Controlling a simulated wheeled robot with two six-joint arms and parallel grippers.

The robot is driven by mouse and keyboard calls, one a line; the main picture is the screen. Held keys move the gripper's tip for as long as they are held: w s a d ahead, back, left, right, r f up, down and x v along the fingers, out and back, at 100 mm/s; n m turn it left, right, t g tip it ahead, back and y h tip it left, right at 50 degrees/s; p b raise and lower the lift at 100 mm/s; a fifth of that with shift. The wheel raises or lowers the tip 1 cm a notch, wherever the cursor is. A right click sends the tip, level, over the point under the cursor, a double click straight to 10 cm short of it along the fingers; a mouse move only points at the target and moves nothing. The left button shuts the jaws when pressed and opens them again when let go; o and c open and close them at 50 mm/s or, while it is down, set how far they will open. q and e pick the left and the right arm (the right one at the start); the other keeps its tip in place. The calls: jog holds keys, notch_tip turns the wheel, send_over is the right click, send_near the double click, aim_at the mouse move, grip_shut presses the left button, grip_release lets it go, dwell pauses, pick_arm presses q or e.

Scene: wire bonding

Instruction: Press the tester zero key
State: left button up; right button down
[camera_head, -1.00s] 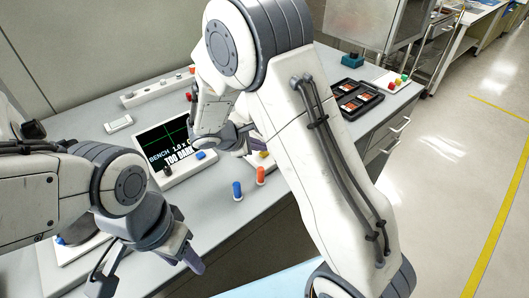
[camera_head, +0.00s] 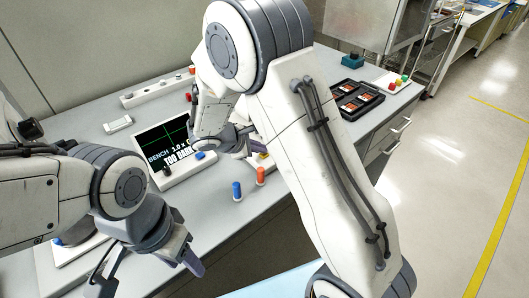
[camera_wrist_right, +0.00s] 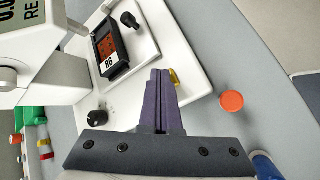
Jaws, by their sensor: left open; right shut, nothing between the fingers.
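In the right wrist view, my right gripper (camera_wrist_right: 164,72) is shut and empty, its two dark fingers pressed together. The fingertips are over a white base plate (camera_wrist_right: 192,62), close beside a small yellow piece (camera_wrist_right: 174,77) that they partly hide. I cannot tell whether they touch it. A white instrument with a display (camera_wrist_right: 18,20), cut off by the frame, stands at upper left. No key marked zero can be read. In the head view, the right gripper (camera_head: 238,140) is largely hidden by its own arm. My left gripper (camera_head: 148,272) is open and empty near the front edge of the bench.
An orange-topped peg (camera_head: 260,176) and a blue one (camera_head: 237,191) stand in front. A screen reading "TOO DARK" (camera_head: 165,143) is at left. A black tray (camera_head: 357,98) lies behind right.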

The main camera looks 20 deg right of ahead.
aim_at(260, 155)
jog(key=shift+r+p, duration=0.55)
jog(key=shift+r, duration=0.25)
jog(key=shift+r+p, duration=1.9)
jog(key=shift+r, duration=0.65)
